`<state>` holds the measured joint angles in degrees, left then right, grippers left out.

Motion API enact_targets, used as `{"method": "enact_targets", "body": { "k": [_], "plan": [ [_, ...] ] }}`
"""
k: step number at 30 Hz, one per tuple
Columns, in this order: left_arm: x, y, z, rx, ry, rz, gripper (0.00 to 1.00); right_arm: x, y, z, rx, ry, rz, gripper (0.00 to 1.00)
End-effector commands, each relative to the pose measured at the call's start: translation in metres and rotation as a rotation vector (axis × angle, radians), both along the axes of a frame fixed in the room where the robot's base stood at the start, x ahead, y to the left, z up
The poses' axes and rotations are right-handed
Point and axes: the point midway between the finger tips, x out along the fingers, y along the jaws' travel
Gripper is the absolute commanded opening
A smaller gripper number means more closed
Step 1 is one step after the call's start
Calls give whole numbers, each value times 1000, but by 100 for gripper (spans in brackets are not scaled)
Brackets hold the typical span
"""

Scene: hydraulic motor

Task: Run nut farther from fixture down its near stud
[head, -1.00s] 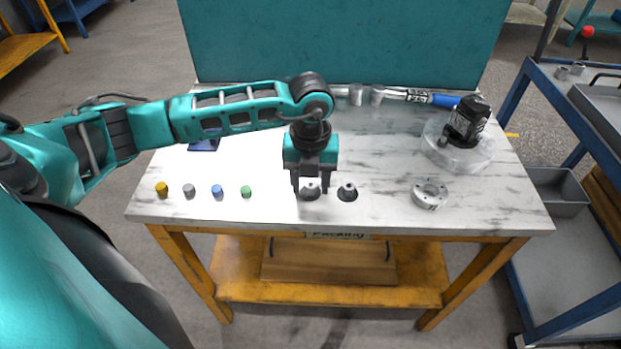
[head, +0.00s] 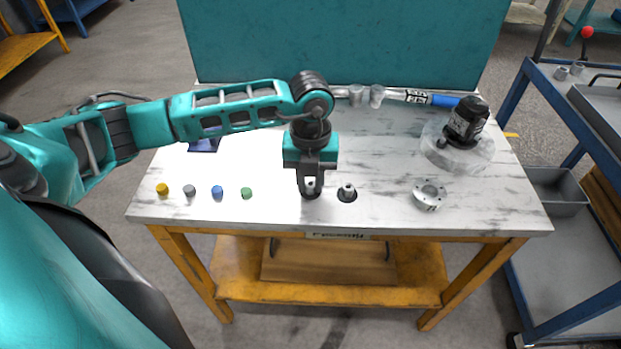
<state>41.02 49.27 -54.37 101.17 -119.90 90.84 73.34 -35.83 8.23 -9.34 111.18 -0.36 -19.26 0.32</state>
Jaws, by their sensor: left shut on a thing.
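My left gripper (head: 311,187) points down over the front middle of the table. It is shut on the left grey nut (head: 310,184), which sits at a dark round base on the table; the fingers partly hide it. A second, similar grey nut (head: 347,190) stands on its own dark base just to the right, apart from the gripper. A round pale fixture (head: 458,150) at the right back carries a black motor (head: 467,120). I cannot make out a stud clearly. My right gripper is not in view.
A grey metal ring with holes (head: 430,193) lies at the right front. Small yellow (head: 162,189), grey (head: 189,190), blue (head: 217,192) and green (head: 246,193) pieces line the left front. A blue-handled tool (head: 444,100) and metal cylinders (head: 376,96) lie at the back.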

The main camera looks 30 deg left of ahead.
Motion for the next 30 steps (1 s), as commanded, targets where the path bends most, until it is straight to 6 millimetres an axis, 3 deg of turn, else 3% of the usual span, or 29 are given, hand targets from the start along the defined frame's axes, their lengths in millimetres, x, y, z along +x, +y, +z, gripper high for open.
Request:
{"method": "enact_targets", "body": {
  "k": [24,30],
  "plan": [
    [0,0,53,1,-1,0,0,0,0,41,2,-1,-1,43],
    [0,0,55,1,-1,0,0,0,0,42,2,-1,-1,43]
  ]
}}
